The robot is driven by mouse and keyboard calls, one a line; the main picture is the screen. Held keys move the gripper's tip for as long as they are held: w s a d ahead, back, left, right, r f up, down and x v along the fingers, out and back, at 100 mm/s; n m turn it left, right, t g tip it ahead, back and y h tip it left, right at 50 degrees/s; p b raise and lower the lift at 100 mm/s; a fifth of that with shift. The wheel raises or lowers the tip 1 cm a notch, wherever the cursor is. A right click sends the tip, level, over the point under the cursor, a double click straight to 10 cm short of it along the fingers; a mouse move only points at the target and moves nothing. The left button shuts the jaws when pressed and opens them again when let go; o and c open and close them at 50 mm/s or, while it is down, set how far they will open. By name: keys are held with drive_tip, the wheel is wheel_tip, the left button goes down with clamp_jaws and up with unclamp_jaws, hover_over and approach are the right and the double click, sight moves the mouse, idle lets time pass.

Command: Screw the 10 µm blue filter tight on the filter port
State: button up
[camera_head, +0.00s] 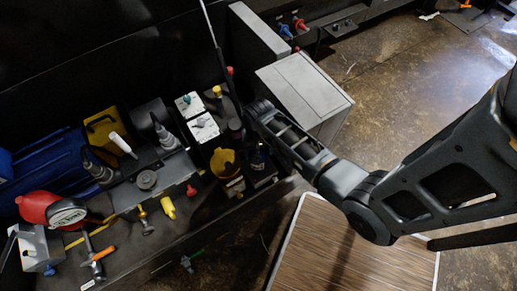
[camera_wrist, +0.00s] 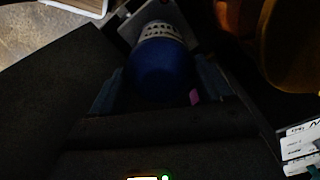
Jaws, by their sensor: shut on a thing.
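The blue filter (camera_wrist: 160,70) shows in the wrist view as a blue cylinder with a white printed band near its far end. My gripper (camera_wrist: 158,88) is shut on it, with one finger on each side. In the head view, my gripper (camera_head: 258,160) reaches down at the right end of the cluttered bench, beside a yellow-orange cup. Only a little of the blue filter (camera_head: 257,155) shows there, in shadow. I cannot make out the filter port or whether the filter touches it. The print on the band is too small to read.
The yellow-orange cup (camera_head: 222,162) stands close left of my gripper. White labelled boxes (camera_head: 203,127) sit behind it. A large grey box (camera_head: 305,88) is to the right. A wood-topped table (camera_head: 350,255) stands in front.

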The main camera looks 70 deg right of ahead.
drive_tip(key=m, duration=0.5)
drive_tip(key=o, duration=1.1)
